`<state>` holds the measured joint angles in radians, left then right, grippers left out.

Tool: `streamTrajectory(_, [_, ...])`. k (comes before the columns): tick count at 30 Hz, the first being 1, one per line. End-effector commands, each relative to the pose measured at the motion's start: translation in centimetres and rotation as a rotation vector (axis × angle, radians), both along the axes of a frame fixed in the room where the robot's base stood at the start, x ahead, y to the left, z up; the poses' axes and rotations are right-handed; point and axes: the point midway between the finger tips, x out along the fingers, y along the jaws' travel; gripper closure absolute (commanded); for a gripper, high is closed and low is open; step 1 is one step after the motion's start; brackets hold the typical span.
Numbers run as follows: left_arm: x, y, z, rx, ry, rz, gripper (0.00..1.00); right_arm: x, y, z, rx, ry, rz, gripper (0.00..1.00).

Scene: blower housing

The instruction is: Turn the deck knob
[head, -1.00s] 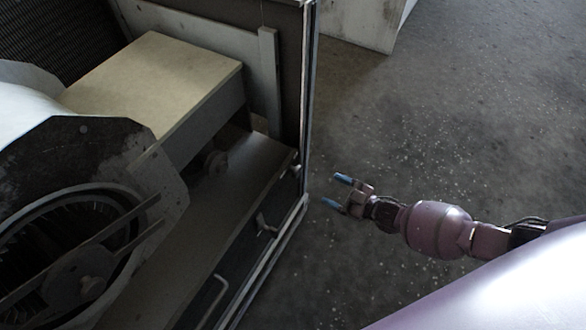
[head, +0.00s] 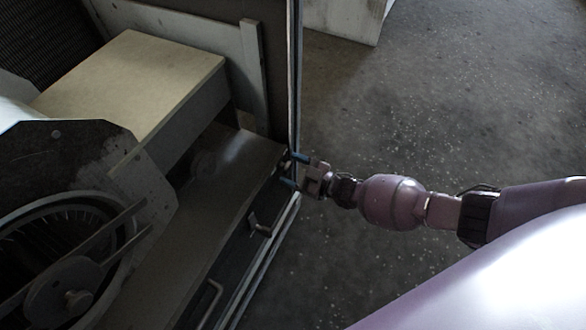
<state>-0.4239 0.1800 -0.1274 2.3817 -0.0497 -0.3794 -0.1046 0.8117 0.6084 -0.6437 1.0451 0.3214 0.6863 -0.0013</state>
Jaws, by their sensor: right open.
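A small light knob (head: 285,167) sits on the front face of the housing's deck (head: 237,165), close to the upright post. My right gripper (head: 293,170) comes in from the right with its two blue-tipped fingers open. One fingertip is above the knob and one below it in the picture. I cannot tell whether the fingers touch the knob. The gripper's body is to the right of the housing. My left gripper is not in view.
The upright post (head: 294,75) stands right behind the fingers. A latch handle (head: 262,226) and a loop handle (head: 210,303) are lower on the front face. A blower wheel (head: 65,265) and a pale box (head: 135,85) fill the left.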

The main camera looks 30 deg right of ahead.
Motion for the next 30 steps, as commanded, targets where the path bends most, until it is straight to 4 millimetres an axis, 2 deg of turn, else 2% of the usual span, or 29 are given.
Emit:
streamTrajectory(4, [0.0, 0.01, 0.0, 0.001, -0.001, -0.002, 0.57, 0.0, 0.0, 0.02, 0.0, 0.0, 0.0, 0.31])
streamTrajectory(14, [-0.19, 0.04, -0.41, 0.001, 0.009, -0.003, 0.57, -0.01, -0.03, 0.02, 0.001, -0.001, 0.0, 0.81])
streamTrajectory(22, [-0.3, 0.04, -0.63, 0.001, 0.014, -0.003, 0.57, -0.04, -0.04, -0.03, 0.023, 0.018, 0.0, 0.81])
streamTrajectory(30, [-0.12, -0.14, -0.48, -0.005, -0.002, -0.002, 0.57, -0.11, -0.07, -0.19, 0.141, 0.11, 0.0, 0.81])
